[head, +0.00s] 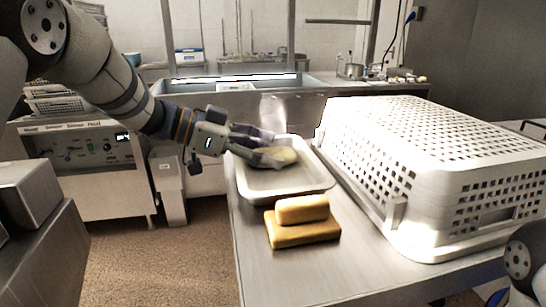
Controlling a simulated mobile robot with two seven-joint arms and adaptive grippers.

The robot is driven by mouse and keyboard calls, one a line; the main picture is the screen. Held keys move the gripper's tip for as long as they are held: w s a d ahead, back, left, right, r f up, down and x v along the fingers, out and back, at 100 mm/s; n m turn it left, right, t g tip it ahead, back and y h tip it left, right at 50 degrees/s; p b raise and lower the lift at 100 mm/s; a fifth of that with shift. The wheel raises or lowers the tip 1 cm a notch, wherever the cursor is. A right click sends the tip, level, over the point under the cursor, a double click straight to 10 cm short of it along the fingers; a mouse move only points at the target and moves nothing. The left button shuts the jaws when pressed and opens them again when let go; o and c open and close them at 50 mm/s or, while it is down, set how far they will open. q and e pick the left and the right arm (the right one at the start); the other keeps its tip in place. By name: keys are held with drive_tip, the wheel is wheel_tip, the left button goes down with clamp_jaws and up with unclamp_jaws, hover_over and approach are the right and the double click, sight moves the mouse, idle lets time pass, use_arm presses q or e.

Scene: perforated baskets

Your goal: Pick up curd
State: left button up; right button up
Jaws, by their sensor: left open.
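My left gripper (274,147) reaches in from the left, over the tray. Its fingers are spread and point right, at the curd, and the nearer finger hides part of it. I cannot tell whether the fingers touch it. Two yellow-orange blocks sit in front of the tray, a smaller block (302,209) stacked on a larger block (303,233). My right gripper is out of view.
A large white perforated basket (425,190) fills the right side of the steel table (310,276). The table's front left is bare. Behind are a sink counter (236,87) and a grey control-panel machine (80,150).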

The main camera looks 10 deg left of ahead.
use_arm(q)
drive_tip(key=c, duration=1.3)
